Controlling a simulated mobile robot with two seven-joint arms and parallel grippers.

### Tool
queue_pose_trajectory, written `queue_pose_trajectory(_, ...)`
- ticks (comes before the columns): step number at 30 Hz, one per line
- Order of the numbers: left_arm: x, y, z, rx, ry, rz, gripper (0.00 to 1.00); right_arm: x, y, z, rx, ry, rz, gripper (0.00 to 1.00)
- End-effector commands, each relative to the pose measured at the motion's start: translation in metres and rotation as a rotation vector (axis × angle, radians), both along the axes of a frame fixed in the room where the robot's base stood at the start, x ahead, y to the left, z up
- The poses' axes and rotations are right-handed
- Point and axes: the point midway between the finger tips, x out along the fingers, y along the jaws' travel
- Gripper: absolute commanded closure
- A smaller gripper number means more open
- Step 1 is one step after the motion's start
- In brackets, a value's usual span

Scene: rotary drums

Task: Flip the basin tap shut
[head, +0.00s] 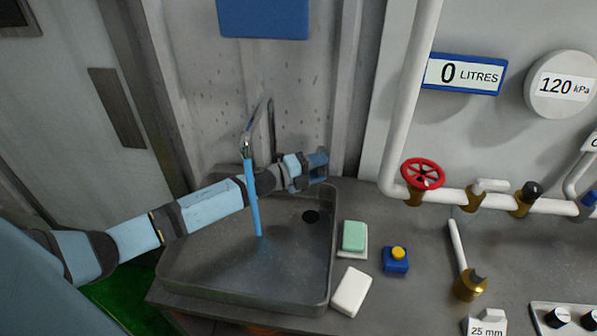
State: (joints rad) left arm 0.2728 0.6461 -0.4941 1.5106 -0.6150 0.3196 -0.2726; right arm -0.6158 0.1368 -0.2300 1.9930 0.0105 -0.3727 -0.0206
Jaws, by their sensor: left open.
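The basin (180,283) is a grey metal tray set in the counter, with a dark drain hole (311,216). The basin tap (268,112) is a chrome curved spout rising at its back. A blue stream of water (253,200) runs from the spout down into the basin. My left arm reaches over the basin from the left, behind the stream. My left gripper (319,165) is open at the basin's back right corner, right of the spout. The tap's base is partly hidden by my arm, and I cannot make out its lever. My right gripper is out of view.
Right of the basin lie a green soap block (354,236), a white block (351,291) and a blue box with a yellow button (396,262). A white pipe with a red handwheel (423,174) and valves runs along the wall. A brass valve (469,285) stands on the counter.

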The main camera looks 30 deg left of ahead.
Motion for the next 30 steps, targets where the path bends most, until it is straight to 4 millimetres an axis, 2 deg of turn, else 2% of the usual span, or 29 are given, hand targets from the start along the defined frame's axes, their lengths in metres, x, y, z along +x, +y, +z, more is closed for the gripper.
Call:
queue_pose_trajectory(9, -0.057, 0.044, -0.005, 0.004, 0.004, 0.000, 0.51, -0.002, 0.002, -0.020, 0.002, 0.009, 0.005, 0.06)
queue_pose_trajectory(15, -0.086, 0.066, -0.003, 0.003, 0.003, 0.000, 0.51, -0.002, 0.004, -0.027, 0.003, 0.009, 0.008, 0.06)
queue_pose_trajectory(21, -0.099, 0.077, -0.001, 0.001, 0.002, 0.000, 0.51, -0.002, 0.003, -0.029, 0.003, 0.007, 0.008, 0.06)
queue_pose_trajectory(30, -0.101, 0.079, 0.000, 0.001, 0.000, 0.000, 0.51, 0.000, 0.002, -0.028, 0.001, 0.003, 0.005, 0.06)
